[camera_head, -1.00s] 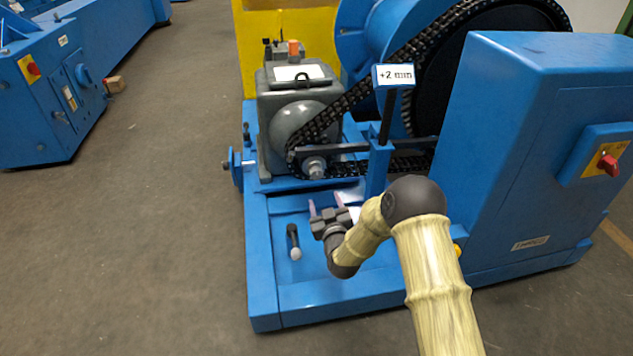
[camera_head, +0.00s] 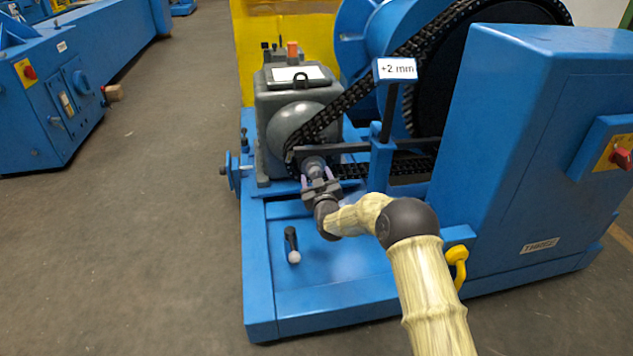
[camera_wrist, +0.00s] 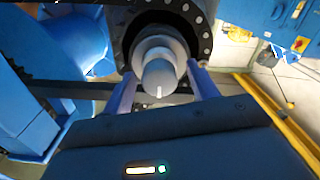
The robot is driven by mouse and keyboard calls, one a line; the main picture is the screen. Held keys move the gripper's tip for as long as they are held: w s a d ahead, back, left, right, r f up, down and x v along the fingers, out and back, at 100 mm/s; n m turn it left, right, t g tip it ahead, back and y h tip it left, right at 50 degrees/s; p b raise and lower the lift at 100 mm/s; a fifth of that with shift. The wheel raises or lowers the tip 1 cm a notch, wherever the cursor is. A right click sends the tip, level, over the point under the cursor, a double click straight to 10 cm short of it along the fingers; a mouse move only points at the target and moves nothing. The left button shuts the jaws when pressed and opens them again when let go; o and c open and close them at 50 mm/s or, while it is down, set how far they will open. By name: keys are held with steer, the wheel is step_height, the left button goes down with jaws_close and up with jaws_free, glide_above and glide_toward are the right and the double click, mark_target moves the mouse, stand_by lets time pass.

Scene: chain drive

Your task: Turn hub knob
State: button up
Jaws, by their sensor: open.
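The hub knob (camera_head: 313,164) is a grey round knob at the centre of the small sprocket, below the grey domed housing. In the wrist view the knob (camera_wrist: 160,77) faces me, with a short white mark on its end. My gripper (camera_head: 320,179) is open just in front of the hub. In the wrist view my gripper (camera_wrist: 161,72) has one finger on each side of the knob, with gaps visible between fingers and knob. The black chain (camera_head: 345,100) runs from the small sprocket up to the large wheel.
A "+2 mm" sign (camera_head: 396,69) stands on a post right of the hub. A black handle with a white ball end (camera_head: 292,246) is on the blue base (camera_head: 300,318). A tall blue cabinet (camera_head: 520,140) stands at right. Open floor (camera_head: 160,240) lies at left.

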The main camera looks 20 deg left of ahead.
steer(key=shift+c, duration=0.2)
steer(key=c, duration=1)
steer(key=shift+o, duration=0.2)
steer(key=shift+m, duration=0.4)
steer(key=m+p, duration=0.2)
steer(key=m, duration=0.1)
steer(key=m+p, duration=0.1)
steer(key=m, duration=0.3)
steer(key=shift+m+p, duration=0.3)
steer(key=shift+p, duration=0.1)
steer(key=m, duration=0.3)
steer(key=shift+m+p, duration=0.3)
steer(key=shift+a+m, duration=0.1)
steer(key=shift+m, duration=1.8)
